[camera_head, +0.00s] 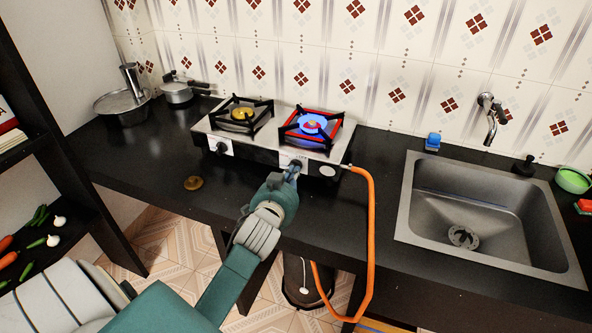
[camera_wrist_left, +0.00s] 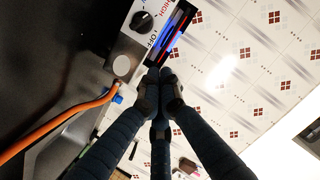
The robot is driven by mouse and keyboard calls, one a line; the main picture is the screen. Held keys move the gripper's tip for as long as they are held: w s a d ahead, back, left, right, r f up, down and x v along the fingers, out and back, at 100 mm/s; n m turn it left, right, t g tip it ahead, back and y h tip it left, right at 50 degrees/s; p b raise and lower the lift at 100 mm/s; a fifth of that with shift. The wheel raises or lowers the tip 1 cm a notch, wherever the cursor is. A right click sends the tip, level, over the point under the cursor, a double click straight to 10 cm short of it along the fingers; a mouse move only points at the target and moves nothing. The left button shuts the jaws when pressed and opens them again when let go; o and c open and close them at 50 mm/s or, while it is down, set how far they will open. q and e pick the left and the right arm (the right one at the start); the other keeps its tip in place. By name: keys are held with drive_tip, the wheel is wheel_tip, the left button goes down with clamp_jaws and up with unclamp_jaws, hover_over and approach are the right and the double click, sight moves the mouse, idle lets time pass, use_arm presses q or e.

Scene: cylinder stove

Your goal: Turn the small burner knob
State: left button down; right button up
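The two-burner stove (camera_head: 262,148) stands on the black counter against the tiled wall. Its left burner (camera_head: 243,113) shows a gold cap and no flame. Its right burner (camera_head: 312,124) has a blue flame and a red glow. The left knob (camera_head: 221,148) is black on a white plate. The right knob (camera_head: 296,163) is partly hidden by my left gripper (camera_head: 292,175), just in front of it. In the wrist view, the black knob (camera_wrist_left: 142,20) lies beyond the fingertips, apart from them in the picture. My left gripper's fingers (camera_wrist_left: 159,76) meet, with nothing seen between them. My right gripper is not in view.
An orange hose (camera_head: 369,230) loops down from the stove's right end. A sink (camera_head: 408,210) is on the right, with a blue item (camera_head: 433,141) behind it. Pots (camera_head: 124,104) stand at the back left. A small brown disc (camera_head: 193,183) lies on the counter.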

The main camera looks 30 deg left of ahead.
use_arm(q)
drive_tip(key=w+a+f, duration=0.1)
drive_tip(key=w, duration=0.2)
drive_tip(key=w+a+f+p, duration=0.1)
drive_tip(key=w+f, duration=0.1)
drive_tip(key=w+a+f, duration=0.1)
drive_tip(key=w+f, duration=0.1)
drive_tip(key=w, duration=0.1)
drive_tip(key=shift+w+a+f, duration=0.1)
drive_tip(key=shift+w+a, duration=0.2)
drive_tip(key=shift+w, duration=0.05)
drive_tip(key=shift+s+a+f, duration=0.1)
drive_tip(key=shift+a+f, duration=0.15)
drive_tip(key=shift+f, duration=0.25)
